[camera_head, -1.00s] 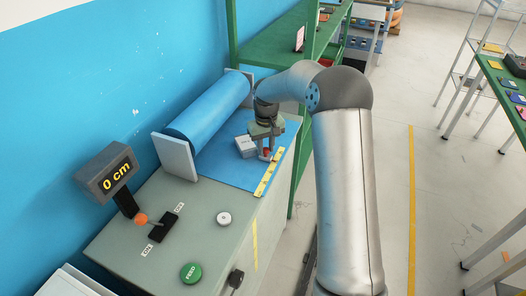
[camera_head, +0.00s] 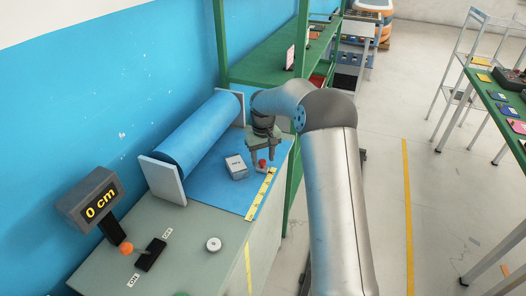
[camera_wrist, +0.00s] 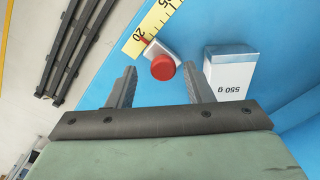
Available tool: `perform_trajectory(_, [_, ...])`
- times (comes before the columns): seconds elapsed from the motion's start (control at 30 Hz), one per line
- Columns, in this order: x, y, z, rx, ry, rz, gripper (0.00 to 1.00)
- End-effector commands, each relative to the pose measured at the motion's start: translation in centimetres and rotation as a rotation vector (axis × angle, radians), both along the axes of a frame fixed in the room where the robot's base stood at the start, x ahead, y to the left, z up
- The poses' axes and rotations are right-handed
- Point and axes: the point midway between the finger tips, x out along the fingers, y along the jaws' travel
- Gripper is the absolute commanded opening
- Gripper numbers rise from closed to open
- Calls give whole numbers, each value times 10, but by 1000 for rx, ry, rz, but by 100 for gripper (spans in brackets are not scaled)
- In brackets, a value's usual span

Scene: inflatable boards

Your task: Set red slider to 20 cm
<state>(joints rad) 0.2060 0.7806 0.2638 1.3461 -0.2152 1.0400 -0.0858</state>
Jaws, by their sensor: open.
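The red slider knob (camera_head: 262,162) sits on a small silver slider at the yellow ruler (camera_head: 261,195), near its far end. In the wrist view, the red knob (camera_wrist: 163,68) tops the silver block, whose red pointer lies next to the ruler's 20 mark (camera_wrist: 140,34). My gripper (camera_head: 263,150) is open just above the knob, empty. In the wrist view the knob shows between and slightly beyond the fingertips, apart from both.
A white box marked 550 g (camera_head: 236,167) stands on the blue sheet left of my gripper. A blue roll (camera_head: 197,132) lies behind it. An ON/OFF switch (camera_head: 150,255) and a round white knob (camera_head: 214,244) are on the machine top. Green shelving stands beyond.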

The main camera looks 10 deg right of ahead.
Motion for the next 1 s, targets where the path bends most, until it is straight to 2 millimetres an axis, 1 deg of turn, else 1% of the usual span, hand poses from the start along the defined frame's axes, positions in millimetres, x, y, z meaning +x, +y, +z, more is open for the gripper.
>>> perform_trajectory(0.13, [1,0,13,0,-4,0,47])
perform_trajectory(0.23, [1,0,30,0,-5,0,47])
perform_trajectory(0.37, [0,0,62,-1,-6,0,47])
perform_trajectory(0.5, [1,0,97,-1,-7,-1,47])
perform_trajectory(0.7, [0,0,142,-1,-6,1,47])
perform_trajectory(0.83, [0,0,161,0,-5,-1,47])
perform_trajectory(1.0, [0,0,173,0,-4,-1,47])
